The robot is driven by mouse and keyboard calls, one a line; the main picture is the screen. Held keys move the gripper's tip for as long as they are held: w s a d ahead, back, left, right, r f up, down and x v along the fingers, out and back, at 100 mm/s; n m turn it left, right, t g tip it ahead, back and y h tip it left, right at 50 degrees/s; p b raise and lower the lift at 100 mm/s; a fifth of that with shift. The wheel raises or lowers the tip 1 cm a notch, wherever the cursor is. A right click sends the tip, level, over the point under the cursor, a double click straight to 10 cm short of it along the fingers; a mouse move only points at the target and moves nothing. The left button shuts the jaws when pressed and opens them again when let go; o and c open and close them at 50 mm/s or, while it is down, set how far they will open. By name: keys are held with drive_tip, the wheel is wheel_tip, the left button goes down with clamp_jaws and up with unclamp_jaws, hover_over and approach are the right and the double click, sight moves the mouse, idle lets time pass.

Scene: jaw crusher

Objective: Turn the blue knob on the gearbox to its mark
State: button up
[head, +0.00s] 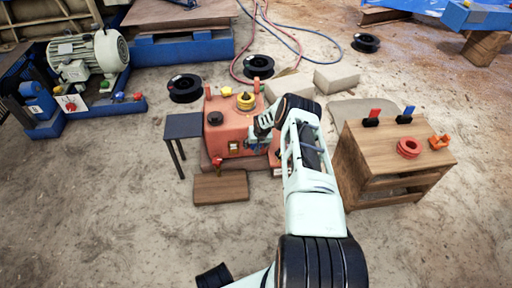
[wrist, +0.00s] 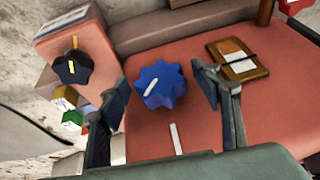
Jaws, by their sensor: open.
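The blue knob (wrist: 165,78) is a lobed dial on the face of the salmon-red gearbox (wrist: 195,115). Its white pointer line slants toward the lower left. The mark, a short white line (wrist: 176,139), is on the gearbox face below the knob and slightly right, so pointer and mark are out of line. My gripper (wrist: 161,76) is open, with one finger left of the knob and one right of it; I see a gap on each side. In the head view my gripper (head: 262,130) is over the red gearbox (head: 222,140), and my arm hides much of that side.
A black knob (wrist: 73,68) with a yellow line is left of my gripper. A brown-framed plate (wrist: 237,60) is on the right of the face. A small dark table (head: 183,126) and a wooden workbench (head: 370,150) flank the gearbox.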

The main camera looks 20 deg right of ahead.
drive_tip(key=c, duration=1.2)
drive_tip(key=shift+a+h, duration=0.1)
drive_tip(key=shift+h, duration=0.2)
drive_tip(key=shift+a+h, duration=0.1)
drive_tip(key=shift+h, duration=0.3)
drive_tip(key=n+g+h, duration=0.1)
drive_tip(key=h, duration=0.1)
drive_tip(key=shift+a+h, duration=0.1)
drive_tip(key=shift+h, duration=0.2)
drive_tip(key=shift+f+g+h, duration=0.1)
drive_tip(key=shift+g+h, duration=0.2)
drive_tip(key=shift+h, duration=0.9)
drive_tip(key=shift+n+h, duration=0.3)
drive_tip(key=shift+h, duration=0.2)
drive_tip(key=o, duration=1.2)
